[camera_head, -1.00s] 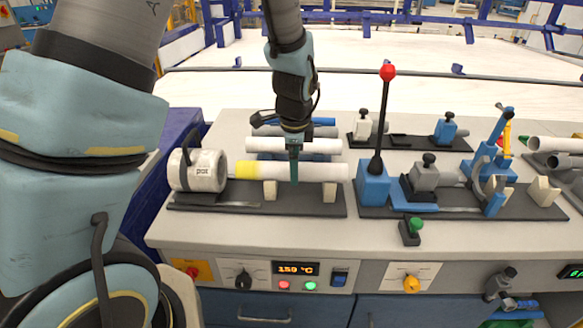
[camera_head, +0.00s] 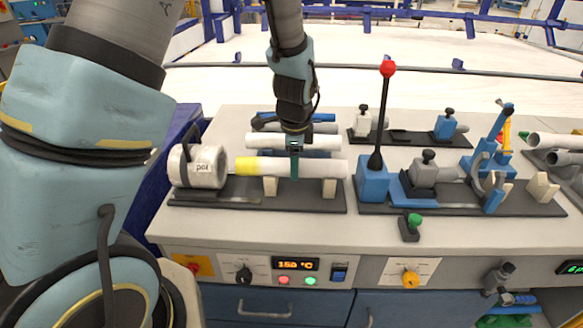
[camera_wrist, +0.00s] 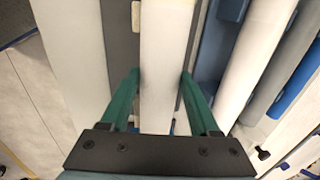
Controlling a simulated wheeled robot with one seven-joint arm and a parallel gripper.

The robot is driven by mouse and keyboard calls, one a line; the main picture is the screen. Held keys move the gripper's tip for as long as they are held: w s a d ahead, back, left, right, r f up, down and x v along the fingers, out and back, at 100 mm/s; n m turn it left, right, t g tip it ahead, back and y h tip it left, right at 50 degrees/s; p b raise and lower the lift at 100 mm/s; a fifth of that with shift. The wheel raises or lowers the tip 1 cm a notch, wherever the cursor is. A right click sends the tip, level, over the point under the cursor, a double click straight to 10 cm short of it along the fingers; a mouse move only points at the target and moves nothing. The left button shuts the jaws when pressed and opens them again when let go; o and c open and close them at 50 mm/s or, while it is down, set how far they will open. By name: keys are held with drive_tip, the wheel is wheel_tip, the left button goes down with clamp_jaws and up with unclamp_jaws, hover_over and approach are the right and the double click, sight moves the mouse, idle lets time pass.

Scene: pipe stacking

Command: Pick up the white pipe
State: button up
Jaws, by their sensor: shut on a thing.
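The white pipe (camera_head: 322,168) has a yellow left end and lies level across two beige supports (camera_head: 329,188), its left end near the white cylindrical heater (camera_head: 203,168). I cannot tell whether it touches the supports. My gripper (camera_head: 294,170) points down over the middle of the pipe and is shut on it. In the wrist view, the white pipe (camera_wrist: 166,65) runs between the two green fingers (camera_wrist: 155,100). The lower parts of the fingers are partly hidden by the pipe.
Just behind lies another white pipe (camera_head: 262,141), with grey and blue pipes (camera_head: 324,117) beyond it. A blue lever stand with a red knob (camera_head: 388,69) rises close to the right. Further right stands a blue and grey clamp fixture (camera_head: 493,165).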

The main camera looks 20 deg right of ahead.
clamp_jaws()
